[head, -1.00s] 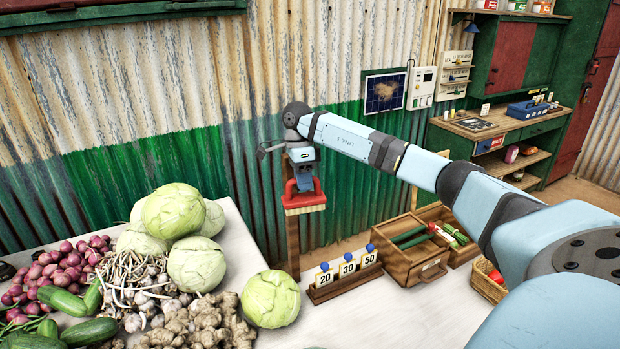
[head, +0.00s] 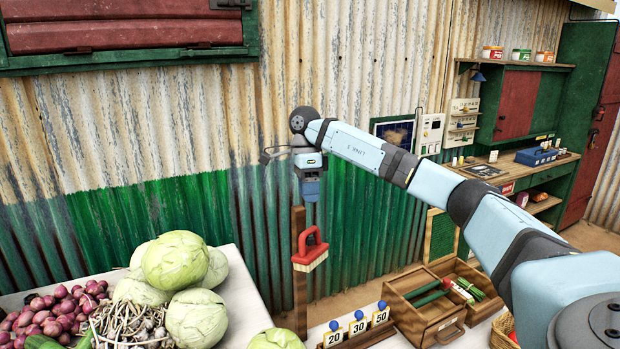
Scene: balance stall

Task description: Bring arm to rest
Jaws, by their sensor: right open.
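My right arm reaches in from the right in the head view. Its gripper (head: 311,197) points down, open and empty, in front of the corrugated wall. Just below it and apart from it, a red-handled brush (head: 311,248) with pale bristles hangs tilted beside a wooden post (head: 299,279). What holds the brush there is not clear. My left gripper is not in view.
The white table (head: 243,294) holds cabbages (head: 176,260), onions (head: 48,312) and garlic. At its right stand a number rack (head: 358,337) and wooden crates (head: 425,306) with vegetables. A workbench (head: 510,172) stands at the back right.

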